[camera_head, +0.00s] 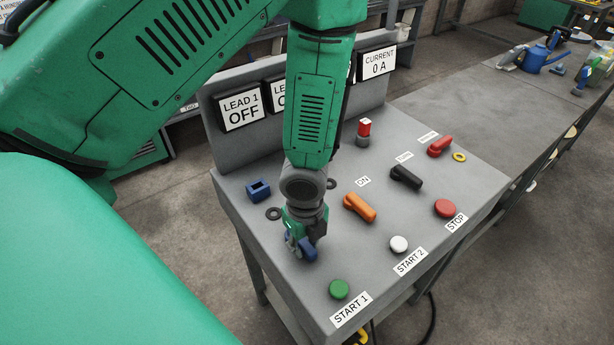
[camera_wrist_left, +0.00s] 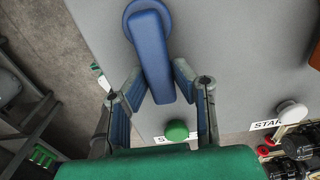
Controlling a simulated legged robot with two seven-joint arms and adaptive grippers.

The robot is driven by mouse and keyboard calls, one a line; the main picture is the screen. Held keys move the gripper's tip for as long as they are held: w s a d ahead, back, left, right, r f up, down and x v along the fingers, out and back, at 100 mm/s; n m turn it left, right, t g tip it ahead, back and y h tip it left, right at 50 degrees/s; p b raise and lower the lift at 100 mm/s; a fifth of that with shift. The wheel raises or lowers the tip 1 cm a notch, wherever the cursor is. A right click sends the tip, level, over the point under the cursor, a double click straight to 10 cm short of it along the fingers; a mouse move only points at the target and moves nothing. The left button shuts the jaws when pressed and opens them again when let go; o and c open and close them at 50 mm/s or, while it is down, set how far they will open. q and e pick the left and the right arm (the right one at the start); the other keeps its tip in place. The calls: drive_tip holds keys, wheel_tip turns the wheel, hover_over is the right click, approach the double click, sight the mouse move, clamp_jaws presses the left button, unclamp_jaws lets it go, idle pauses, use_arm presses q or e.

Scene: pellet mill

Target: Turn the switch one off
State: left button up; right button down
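The blue switch handle (camera_wrist_left: 152,50) stands on a round blue base on the grey console (camera_wrist_left: 220,60), and I take it for switch one. In the wrist view it points down between the two fingers of my left gripper (camera_wrist_left: 160,85). The fingers are spread, one on each side, with a gap seen by the handle; contact is unclear. In the head view my left gripper (camera_head: 303,243) is low over the console's left part and hides most of this switch. The LEAD 1 display (camera_head: 241,107) reads OFF. My right gripper is not seen.
Green START 1 button (camera_head: 339,289) lies in front of the gripper. The orange switch (camera_head: 359,207), black switch (camera_head: 406,178), white START 2 button (camera_head: 399,244) and red STOP button (camera_head: 445,208) are to the right.

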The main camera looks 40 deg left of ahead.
sight(305, 244)
use_arm(q)
drive_tip(key=o, duration=0.4)
drive_tip(key=shift+w, duration=0.1)
drive_tip(key=shift+r, duration=0.15)
wheel_tip(305, 244, up, 12)
drive_tip(key=shift+a+f, duration=0.1)
drive_tip(key=shift+f, duration=0.1)
idle(0.5)
